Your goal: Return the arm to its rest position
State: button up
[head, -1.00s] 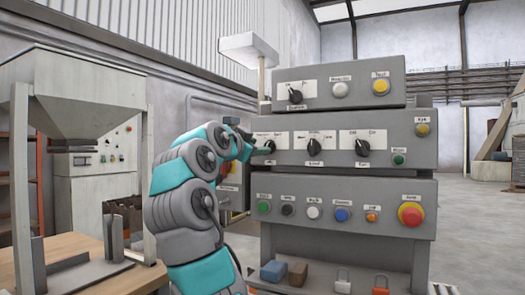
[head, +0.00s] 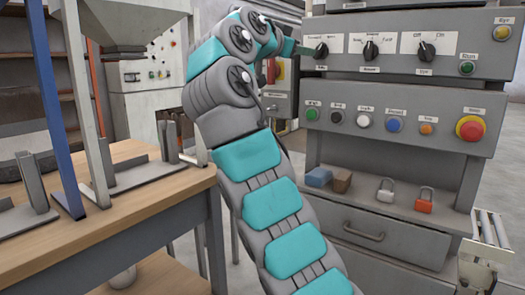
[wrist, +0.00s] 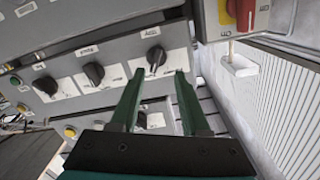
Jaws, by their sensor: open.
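My arm reaches up the middle of the head view, to the left of the grey control panel (head: 390,90). My gripper (wrist: 159,76) shows in the wrist view with its two dark green fingers apart and nothing held between them. Its tips point at the panel's row of black selector knobs, close to the end knob (wrist: 155,56); whether they touch the panel I cannot tell.
A wooden table (head: 150,222) with a metal stand and hopper (head: 120,20) is close on the left. A red rotary switch (head: 272,70) is behind my arm.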

jog(key=s+d+f+n+g+y, duration=0.1)
jog(key=s+d+f+n+g, duration=0.3)
jog(key=f, duration=0.5)
jog(key=s+d+f+n+g+y, duration=0.1)
jog(key=s+d+f+g, duration=0.1)
jog(key=s+d+f, duration=0.5)
jog(key=s+d+f+n+g+y, duration=0.2)
jog(key=s+d+f+n+g, duration=0.1)
jog(key=f, duration=0.8)
jog(key=s+a+f+n+g+y, duration=0.1)
jog(key=s+a+f+g+y, duration=0.1)
jog(key=s+f, duration=0.7)
jog(key=s+a+f+n+g+y, duration=0.1)
jog(key=s+a+f, duration=0.3)
jog(key=s+f, duration=0.5)
jog(key=s+a+f+n+g+y, duration=0.1)
jog(key=s+a+f+g+y, duration=0.1)
jog(key=s+f, duration=0.7)
jog(key=s+g+y, duration=0.1)
jog(key=s, duration=0.7)
jog(key=shift+s+a+g, duration=0.15)
jog(key=shift+a+g, duration=0.15)
jog(key=shift+a, duration=0.1)
jog(key=shift+r, duration=0.1)
